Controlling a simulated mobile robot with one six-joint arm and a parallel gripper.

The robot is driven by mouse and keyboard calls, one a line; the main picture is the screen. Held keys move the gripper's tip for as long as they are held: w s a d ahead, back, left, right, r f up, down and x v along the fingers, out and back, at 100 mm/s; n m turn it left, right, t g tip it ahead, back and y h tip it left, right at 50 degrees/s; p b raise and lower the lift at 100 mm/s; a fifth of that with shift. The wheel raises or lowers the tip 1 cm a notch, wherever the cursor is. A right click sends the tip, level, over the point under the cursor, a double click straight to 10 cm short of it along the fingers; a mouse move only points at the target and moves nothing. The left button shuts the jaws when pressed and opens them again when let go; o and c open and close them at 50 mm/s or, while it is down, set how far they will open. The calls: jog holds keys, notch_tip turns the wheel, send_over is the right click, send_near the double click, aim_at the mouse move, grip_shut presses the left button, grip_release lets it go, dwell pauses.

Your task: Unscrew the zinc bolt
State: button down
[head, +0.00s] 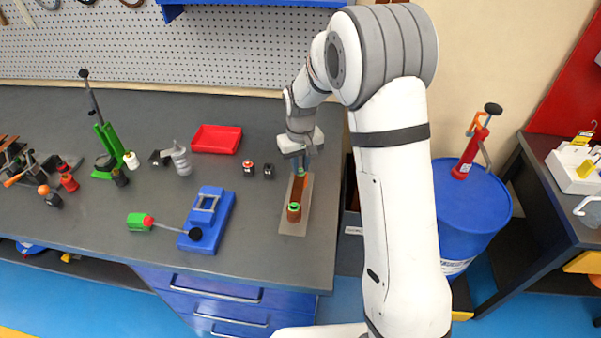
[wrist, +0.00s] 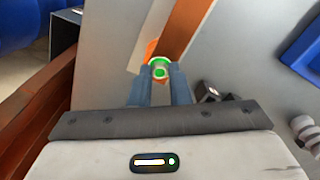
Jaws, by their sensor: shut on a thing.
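A copper-brown busbar (head: 298,190) lies on a grey plate (head: 293,226) near the right edge of the workbench; it also shows in the wrist view (wrist: 187,25). A green-topped fitting (head: 294,207) stands at its near end. My gripper (head: 301,168) points down over the far end of the bar. In the wrist view, my gripper's fingers (wrist: 160,82) are shut on a small round head with a green ring, which I take as the zinc bolt (wrist: 159,70). Its shank is hidden from view.
Left of the plate are small black blocks (head: 268,171), a red tray (head: 217,139) and a blue bender-like fixture (head: 207,222). A green lever press (head: 108,145) stands farther left. A blue drum (head: 463,215) stands right of the bench.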

jog(key=n, duration=0.4)
jog(key=shift+b, duration=0.3)
jog(key=shift+n, duration=0.9)
jog(key=shift+n, duration=1)
jog(key=n, duration=0.3)
jog(key=shift+n+b, duration=0.3)
jog(key=shift+n, duration=0.1)
jog(key=n, duration=0.3)
jog(key=shift+n, duration=1.3)
